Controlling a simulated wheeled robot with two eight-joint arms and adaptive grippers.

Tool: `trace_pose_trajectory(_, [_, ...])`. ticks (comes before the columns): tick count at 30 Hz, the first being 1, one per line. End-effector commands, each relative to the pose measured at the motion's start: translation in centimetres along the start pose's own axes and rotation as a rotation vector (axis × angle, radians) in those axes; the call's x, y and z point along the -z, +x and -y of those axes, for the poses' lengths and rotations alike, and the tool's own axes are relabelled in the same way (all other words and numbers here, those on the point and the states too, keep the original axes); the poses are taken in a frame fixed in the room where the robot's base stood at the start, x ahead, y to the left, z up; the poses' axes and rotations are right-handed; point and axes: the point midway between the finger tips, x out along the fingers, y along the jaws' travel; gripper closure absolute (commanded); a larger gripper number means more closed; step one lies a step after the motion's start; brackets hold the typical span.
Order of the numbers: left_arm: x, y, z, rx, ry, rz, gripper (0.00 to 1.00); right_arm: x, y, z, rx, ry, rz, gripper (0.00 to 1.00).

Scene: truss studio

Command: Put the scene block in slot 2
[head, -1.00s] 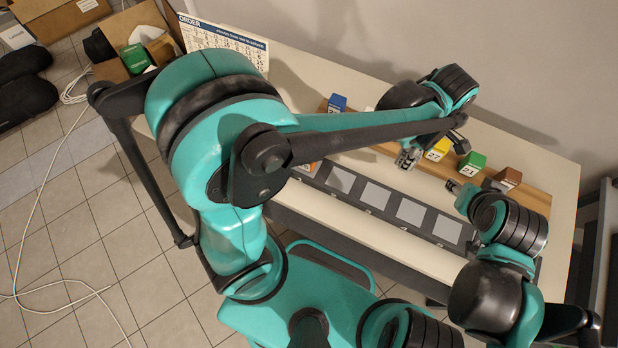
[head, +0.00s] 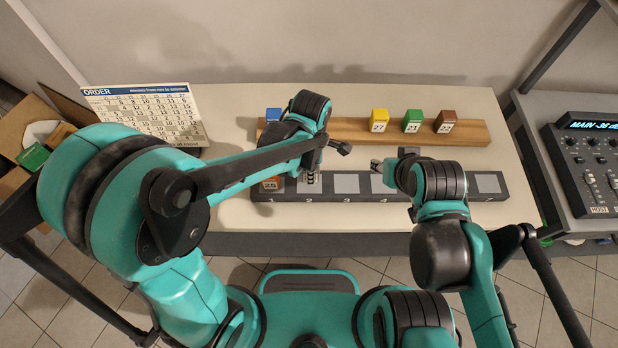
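My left gripper (head: 313,172) points down over slot 2 (head: 309,188) of the dark slot strip (head: 327,197). Its fingertips look close together, but whether a block is between them is too small to tell. Yellow (head: 379,120), green (head: 413,121) and brown (head: 446,121) numbered blocks stand on the wooden shelf (head: 345,130). A blue block (head: 273,115) stands at its left end, partly hidden by my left arm. My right gripper (head: 390,163) hangs near slot 4, fingers apart, with no block visible in it.
The pads of slot 3 (head: 346,184) and slot 7 (head: 488,183) are bare; my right arm covers slots between. An ORDER board (head: 145,113) with numbers stands at the back left. A mixing console (head: 592,165) is at the right. A cardboard box (head: 25,125) is at the left.

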Motion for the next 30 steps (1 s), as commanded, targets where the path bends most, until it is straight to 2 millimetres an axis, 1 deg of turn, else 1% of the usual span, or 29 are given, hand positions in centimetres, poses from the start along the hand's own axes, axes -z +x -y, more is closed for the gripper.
trace_pose_trajectory(5, [0.3,1.3,0.1,0.0,0.001,0.0,0.97,-0.3,0.4,0.0,0.0,0.0,0.0,0.6])
trace_pose_trajectory(9, [0.3,3.6,0.1,0.0,0.001,0.0,0.97,-0.8,1.1,0.0,0.0,0.0,0.0,0.6])
trace_pose_trajectory(11, [0.3,4.2,0.1,0.0,0.001,0.0,0.97,-0.9,1.3,0.0,0.0,0.0,0.0,0.6])
trace_pose_trajectory(18, [0.3,4.1,0.1,0.0,0.001,0.0,0.97,-0.8,1.2,0.0,0.0,0.0,0.0,0.6])
trace_pose_trajectory(22, [0.3,4.6,0.1,0.0,0.001,0.0,0.97,-1.1,1.5,0.0,0.0,0.0,0.0,0.6])
trace_pose_trajectory(23, [0.3,4.6,0.1,0.0,0.001,0.0,0.64,-1.1,1.5,0.0,0.0,0.0,0.0,0.6])
trace_pose_trajectory(24, [0.3,4.5,0.1,0.0,0.001,0.0,0.53,-1.0,1.5,0.0,0.0,0.0,0.0,0.6])
trace_pose_trajectory(25, [0.3,4.5,0.1,0.0,0.001,0.0,0.46,-1.0,1.4,0.0,0.0,0.0,0.0,0.6])
trace_pose_trajectory(30, [0.3,4.4,0.1,0.0,0.001,0.0,0.46,-1.0,1.4,0.0,0.0,0.0,0.0,0.6])
